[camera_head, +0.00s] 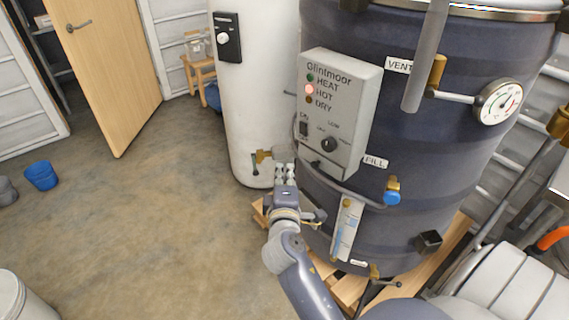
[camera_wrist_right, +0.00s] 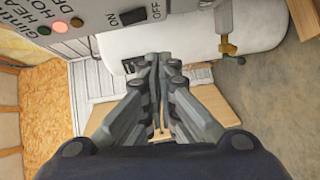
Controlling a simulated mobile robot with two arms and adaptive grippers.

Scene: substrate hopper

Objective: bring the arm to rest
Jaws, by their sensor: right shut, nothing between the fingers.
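My right gripper (camera_head: 285,170) is raised in front of the tank, just below the lower left of the grey control box (camera_head: 342,120). Its fingers also show in the right wrist view (camera_wrist_right: 160,65), shut and empty. The box is marked Glintmoor, with HEAT, HOT and DRY lamps; the HOT lamp glows red and the HEAT lamp is green. The box's ON/OFF switch (camera_wrist_right: 133,16) shows close above the fingers in the right wrist view. I cannot tell from the picture whether the fingers touch anything. My left gripper is not in view.
The big dark tank (camera_head: 420,150) stands on a wooden pallet (camera_head: 455,245), with a gauge (camera_head: 498,102) and a blue-handled valve (camera_head: 392,197). A white cylinder (camera_head: 255,90) with a brass tap (camera_head: 262,157) stands behind. A blue bucket (camera_head: 41,175) is far left.

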